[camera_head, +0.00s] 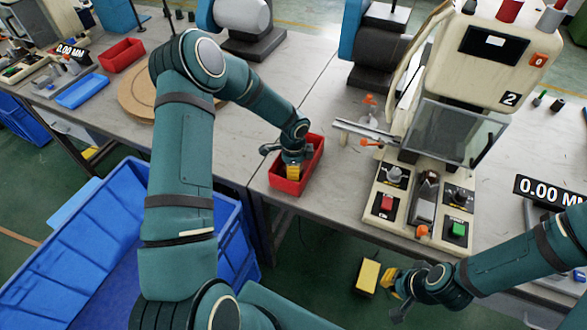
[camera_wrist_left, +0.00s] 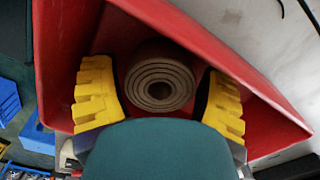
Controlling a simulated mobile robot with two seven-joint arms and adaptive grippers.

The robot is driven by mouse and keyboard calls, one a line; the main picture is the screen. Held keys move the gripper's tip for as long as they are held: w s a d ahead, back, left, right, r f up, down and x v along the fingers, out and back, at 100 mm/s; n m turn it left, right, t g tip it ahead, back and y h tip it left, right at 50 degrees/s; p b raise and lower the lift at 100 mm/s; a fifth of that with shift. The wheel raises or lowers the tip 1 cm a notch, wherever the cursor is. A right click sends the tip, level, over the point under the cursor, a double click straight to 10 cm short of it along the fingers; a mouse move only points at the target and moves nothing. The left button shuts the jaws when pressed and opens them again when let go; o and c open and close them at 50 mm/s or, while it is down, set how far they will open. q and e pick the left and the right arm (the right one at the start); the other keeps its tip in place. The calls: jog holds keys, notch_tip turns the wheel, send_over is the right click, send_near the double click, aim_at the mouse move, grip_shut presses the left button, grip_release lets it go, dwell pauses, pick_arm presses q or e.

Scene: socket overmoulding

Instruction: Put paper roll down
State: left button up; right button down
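The paper roll (camera_wrist_left: 160,82) is a brown, spirally wound roll, seen end-on in the left wrist view, inside a red tray (camera_wrist_left: 275,105). My left gripper (camera_wrist_left: 160,95) has its yellow fingers on either side of the roll, with narrow gaps showing; it looks open around it. In the head view, my left gripper (camera_head: 293,172) is down in the red tray (camera_head: 316,170) on the table, and it hides the roll. My right gripper (camera_head: 389,288) is off the table's front edge, below the machine; its finger opening is unclear and no held object shows.
A beige machine (camera_head: 375,178) with red and green buttons stands right of the tray. Another red tray (camera_head: 122,55), a blue tray (camera_head: 82,90) and a round wooden board (camera_head: 138,96) are at the left. A blue crate (camera_head: 80,245) stands below the table.

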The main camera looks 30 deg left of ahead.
pick_arm(q)
jog(key=shift+r, duration=0.25)
notch_tip(320, 180, up, 12)
jog(key=p, duration=0.2)
jog(key=shift+f, duration=0.15)
dwell(0.5)
